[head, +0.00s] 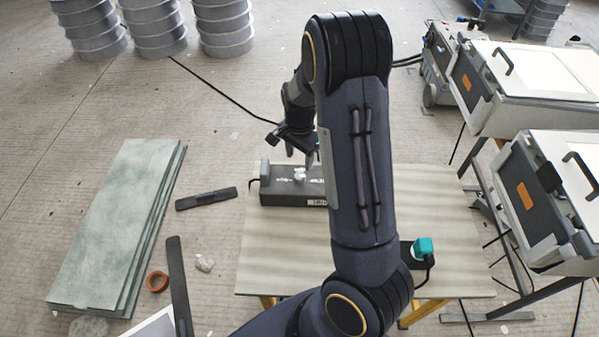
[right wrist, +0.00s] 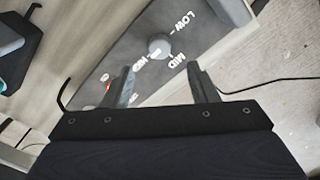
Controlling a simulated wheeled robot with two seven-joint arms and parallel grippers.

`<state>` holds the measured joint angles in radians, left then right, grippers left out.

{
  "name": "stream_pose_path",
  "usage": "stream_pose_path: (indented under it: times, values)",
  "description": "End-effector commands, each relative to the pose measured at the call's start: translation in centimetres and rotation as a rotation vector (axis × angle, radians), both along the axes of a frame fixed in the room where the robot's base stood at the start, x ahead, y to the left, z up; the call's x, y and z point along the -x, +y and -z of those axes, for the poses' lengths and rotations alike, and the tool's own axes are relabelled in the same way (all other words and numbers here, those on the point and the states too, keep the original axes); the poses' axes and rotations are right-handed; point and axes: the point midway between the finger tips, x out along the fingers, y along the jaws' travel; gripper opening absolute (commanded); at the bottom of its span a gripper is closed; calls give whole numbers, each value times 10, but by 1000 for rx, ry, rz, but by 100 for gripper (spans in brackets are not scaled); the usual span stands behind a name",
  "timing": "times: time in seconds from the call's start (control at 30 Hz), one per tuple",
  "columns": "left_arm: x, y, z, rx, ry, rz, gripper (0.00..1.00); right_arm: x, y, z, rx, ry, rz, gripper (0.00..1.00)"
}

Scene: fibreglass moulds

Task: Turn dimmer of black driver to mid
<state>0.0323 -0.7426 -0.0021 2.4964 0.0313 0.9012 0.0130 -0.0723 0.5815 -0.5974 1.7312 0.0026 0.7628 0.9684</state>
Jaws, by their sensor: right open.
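The black driver (head: 283,190) lies on the table, partly hidden behind my right arm in the head view. Its round grey dimmer knob (head: 299,174) stands on top, and it also shows in the right wrist view (right wrist: 160,47). White lettering surrounds the knob; LOW and MID are readable on the driver's panel (right wrist: 130,45). Where the knob points is too small to tell. My right gripper (head: 300,153) is open above the driver, fingers pointing down. In the right wrist view, the knob lies just beyond the gap between the fingertips (right wrist: 160,67), apart from both. My left gripper is out of view.
The driver sits on a pale wooden table (head: 270,245). A small dark device with a teal part (head: 423,246) is near its right side. Grey-white machines (head: 565,185) stand at the right. Green sheets (head: 118,220) and dark strips (head: 206,199) lie on the floor at left.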

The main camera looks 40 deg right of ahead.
Motion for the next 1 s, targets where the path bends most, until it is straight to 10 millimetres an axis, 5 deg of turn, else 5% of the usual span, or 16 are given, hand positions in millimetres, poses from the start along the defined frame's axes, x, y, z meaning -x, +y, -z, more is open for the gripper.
stream_pose_path:
  times: [0.53,0.9,1.0]
  values:
    - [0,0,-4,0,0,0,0,0,-2,72,5,6,8,53]
    - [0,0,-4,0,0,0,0,-1,-1,80,5,3,6,53]
    - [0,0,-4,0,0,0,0,-1,-1,80,5,3,6,43]
